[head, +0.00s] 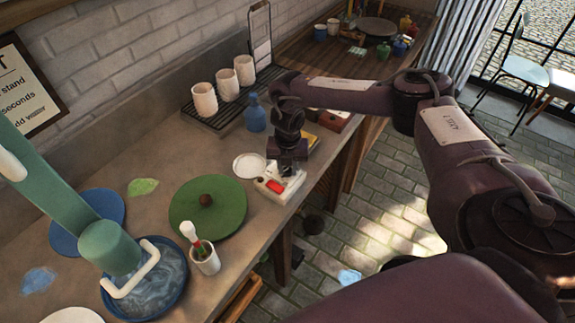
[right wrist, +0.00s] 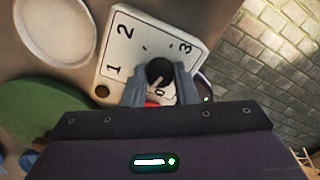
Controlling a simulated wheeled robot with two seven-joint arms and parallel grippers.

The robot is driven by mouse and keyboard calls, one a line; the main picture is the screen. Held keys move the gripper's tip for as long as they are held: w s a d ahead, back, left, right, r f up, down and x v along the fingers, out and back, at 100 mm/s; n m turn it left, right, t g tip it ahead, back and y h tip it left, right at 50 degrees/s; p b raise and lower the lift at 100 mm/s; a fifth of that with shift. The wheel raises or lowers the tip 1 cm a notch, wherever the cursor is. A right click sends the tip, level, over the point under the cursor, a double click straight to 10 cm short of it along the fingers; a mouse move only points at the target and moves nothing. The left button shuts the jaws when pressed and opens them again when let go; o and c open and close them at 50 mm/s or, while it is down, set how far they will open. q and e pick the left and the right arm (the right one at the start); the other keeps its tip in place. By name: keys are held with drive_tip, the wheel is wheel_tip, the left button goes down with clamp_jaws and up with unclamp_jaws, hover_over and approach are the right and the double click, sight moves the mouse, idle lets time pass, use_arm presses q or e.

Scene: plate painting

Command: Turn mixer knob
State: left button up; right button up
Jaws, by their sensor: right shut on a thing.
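The mixer control box (head: 268,191) is a small white box near the table's front edge in the head view. In the right wrist view the box (right wrist: 122,58) shows the numbers 0, 1, 2 and 3 around a black round knob (right wrist: 160,72) with a pale pointer line. A red part (head: 275,186) shows on the box beside my gripper. My right gripper (right wrist: 158,88) points down at the box, its two grey fingers shut on the knob from both sides. The green mixer (head: 110,248) stands at the left over a blue bowl (head: 172,290). My left gripper is not in view.
A green round plate (head: 180,205) lies left of the box, and a white dish (head: 249,165) lies just behind it. A cup with a brush (head: 206,262) stands near the front edge. A blue bottle (head: 255,118) and white cups (head: 204,100) stand behind.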

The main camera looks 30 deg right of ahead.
drive_tip(key=m+p, duration=0.1)
drive_tip(key=m, duration=0.3)
drive_tip(key=shift+r+m+p, duration=0.1)
drive_tip(key=shift+m+p, duration=0.2)
drive_tip(key=shift+w+m+p, duration=0.1)
drive_tip(key=shift+m+p, duration=0.65)
drive_tip(key=shift+m, duration=1.25)
drive_tip(key=o, duration=1)
